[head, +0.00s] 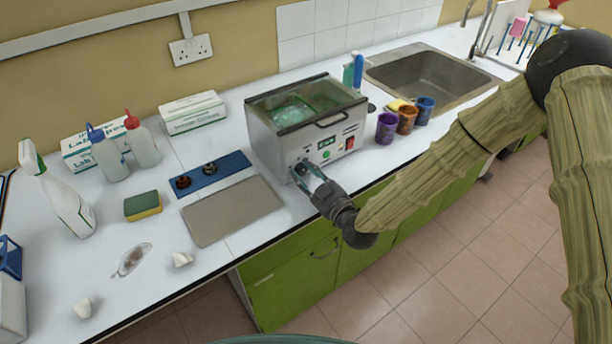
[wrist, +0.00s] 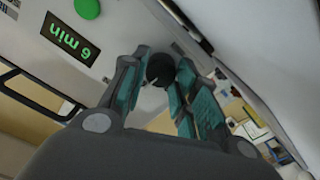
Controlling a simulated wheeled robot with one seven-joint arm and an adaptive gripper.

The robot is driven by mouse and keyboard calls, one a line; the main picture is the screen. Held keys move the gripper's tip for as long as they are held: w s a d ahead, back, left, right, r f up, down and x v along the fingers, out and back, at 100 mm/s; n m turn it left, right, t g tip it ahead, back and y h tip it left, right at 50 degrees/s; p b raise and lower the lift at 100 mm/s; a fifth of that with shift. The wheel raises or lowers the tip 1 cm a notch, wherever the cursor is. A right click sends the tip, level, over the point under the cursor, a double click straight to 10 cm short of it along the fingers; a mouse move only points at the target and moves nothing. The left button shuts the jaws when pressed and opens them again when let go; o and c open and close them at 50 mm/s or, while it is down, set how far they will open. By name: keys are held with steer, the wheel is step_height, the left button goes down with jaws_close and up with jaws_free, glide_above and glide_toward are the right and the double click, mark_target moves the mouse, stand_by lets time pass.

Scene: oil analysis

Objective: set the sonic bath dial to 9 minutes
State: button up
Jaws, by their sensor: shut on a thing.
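The sonic bath (head: 300,125) is a grey metal box with a glass lid on the counter. Its small black dial (wrist: 160,68) is on the front panel, between the two fingertips in the wrist view. My gripper (head: 306,172) is at the lower left of the bath's front and shut on the dial; it also shows in the wrist view (wrist: 158,82). The green-lit display (wrist: 70,38) shows a number and "min", tilted; the digit looks like 6, but I cannot be sure. In the head view the fingers hide the dial.
A grey tray (head: 232,210) lies left of the bath, with a blue rack (head: 212,175) behind it. Purple, brown and blue cups (head: 387,128) stand right of the bath, before the sink (head: 430,75). A sponge (head: 143,206) and bottles stand at the left.

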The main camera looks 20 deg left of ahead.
steer(key=m+b, duration=0.1)
steer(key=m, duration=0.1)
steer(key=m+b, duration=0.3)
steer(key=m, duration=0.1)
steer(key=shift+d+f, duration=0.1)
steer(key=shift+f, duration=0.15)
steer(key=m+b, duration=0.3)
steer(key=m, duration=0.2)
steer(key=shift+r, duration=0.15)
stand_by(0.3)
steer(key=o, duration=1)
steer(key=shift+w, duration=0.1)
steer(key=v, duration=1.2)
